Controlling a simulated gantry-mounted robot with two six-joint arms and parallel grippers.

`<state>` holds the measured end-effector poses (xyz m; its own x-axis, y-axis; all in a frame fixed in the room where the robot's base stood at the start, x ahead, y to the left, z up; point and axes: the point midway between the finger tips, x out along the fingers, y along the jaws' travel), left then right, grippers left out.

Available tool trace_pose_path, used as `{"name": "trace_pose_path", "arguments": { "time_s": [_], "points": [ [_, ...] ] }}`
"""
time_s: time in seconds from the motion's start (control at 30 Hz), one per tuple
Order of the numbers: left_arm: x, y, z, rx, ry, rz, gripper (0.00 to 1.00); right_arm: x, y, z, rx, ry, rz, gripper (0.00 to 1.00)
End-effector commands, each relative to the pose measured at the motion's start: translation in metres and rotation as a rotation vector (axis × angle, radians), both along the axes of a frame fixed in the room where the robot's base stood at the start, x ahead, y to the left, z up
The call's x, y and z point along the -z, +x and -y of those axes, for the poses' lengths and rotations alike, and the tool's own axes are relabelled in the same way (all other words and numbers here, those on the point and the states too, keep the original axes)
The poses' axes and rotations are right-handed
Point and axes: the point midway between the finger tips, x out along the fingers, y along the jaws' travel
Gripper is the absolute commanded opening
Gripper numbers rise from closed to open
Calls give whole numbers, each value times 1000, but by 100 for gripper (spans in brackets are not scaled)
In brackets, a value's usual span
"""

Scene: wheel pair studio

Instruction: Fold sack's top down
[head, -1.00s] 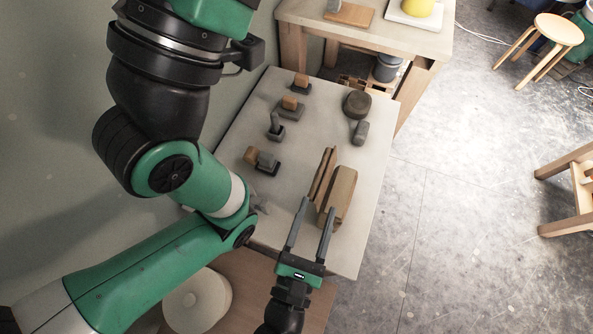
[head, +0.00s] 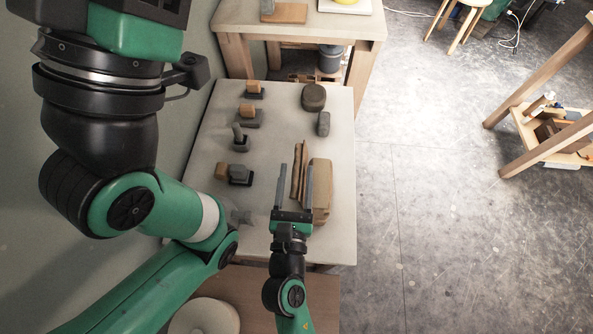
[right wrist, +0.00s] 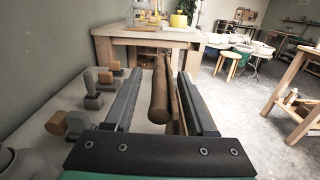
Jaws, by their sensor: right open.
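The sack is a brown, flattened piece with a ridged, thin top (head: 299,165) on the grey table, beside a wider tan body (head: 321,190). I cannot tell whether these are one thing. My right gripper (head: 296,172) is open, its fingers pointing toward the back of the table. In the head view the brown top lies between the fingers. In the right wrist view a long brown roll (right wrist: 159,92) shows between them, nearer the right finger; contact is unclear. My left gripper is not in view.
Several small stands with wooden and grey pieces (head: 240,174) line the table's left side. A dark round lump (head: 314,97) and a small grey block (head: 323,124) lie at the back right. The table's middle strip is clear. A wooden bench (head: 300,27) stands behind.

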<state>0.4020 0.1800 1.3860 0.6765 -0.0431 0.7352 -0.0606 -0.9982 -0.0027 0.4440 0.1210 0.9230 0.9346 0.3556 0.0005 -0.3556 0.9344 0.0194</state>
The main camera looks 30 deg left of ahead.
Motion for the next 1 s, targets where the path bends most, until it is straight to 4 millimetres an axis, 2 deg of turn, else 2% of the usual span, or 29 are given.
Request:
{"name": "trace_pose_path", "arguments": {
  "time_s": [0.1, 0.37, 0.67, 1.0],
  "points": [
    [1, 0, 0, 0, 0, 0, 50, 0, 8, -3, 1, 1, 0, 56],
    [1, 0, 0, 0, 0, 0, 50, 0, 9, -3, 1, 1, -1, 54],
    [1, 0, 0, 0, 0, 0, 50, 0, 9, -3, 0, 1, 0, 0],
    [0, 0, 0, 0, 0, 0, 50, 0, 9, -3, 0, 1, 0, 0]
  ]
}}
